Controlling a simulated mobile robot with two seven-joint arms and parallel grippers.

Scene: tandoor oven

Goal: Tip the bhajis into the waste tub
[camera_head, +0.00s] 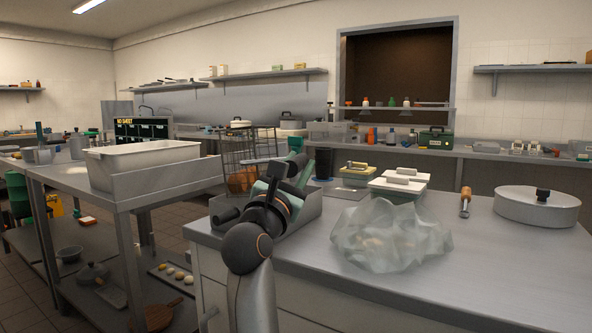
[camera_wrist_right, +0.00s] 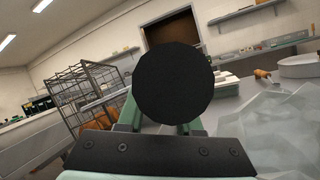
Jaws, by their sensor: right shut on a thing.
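The bhajis (camera_head: 242,181) are orange-brown lumps low inside a wire basket (camera_head: 262,141). In the right wrist view, the basket (camera_wrist_right: 72,88) is left of the fingers, with orange bhajis (camera_wrist_right: 98,123) behind its wires. My right gripper (camera_head: 286,178) is shut beside the basket, apparently on its dark handle; a black round end (camera_wrist_right: 170,78) hides the grip in the wrist view. A large pale open tub (camera_head: 140,166) stands on the left table; no label shows, and its inside is mostly hidden. My left gripper is not in view.
A grey tray (camera_head: 308,211) lies on the counter below my right gripper. A crumpled clear bag (camera_head: 390,238), a lidded pan (camera_head: 538,207) and a wooden-handled tool (camera_head: 466,201) are to the right. A floor gap separates the counter from the left table (camera_head: 133,201).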

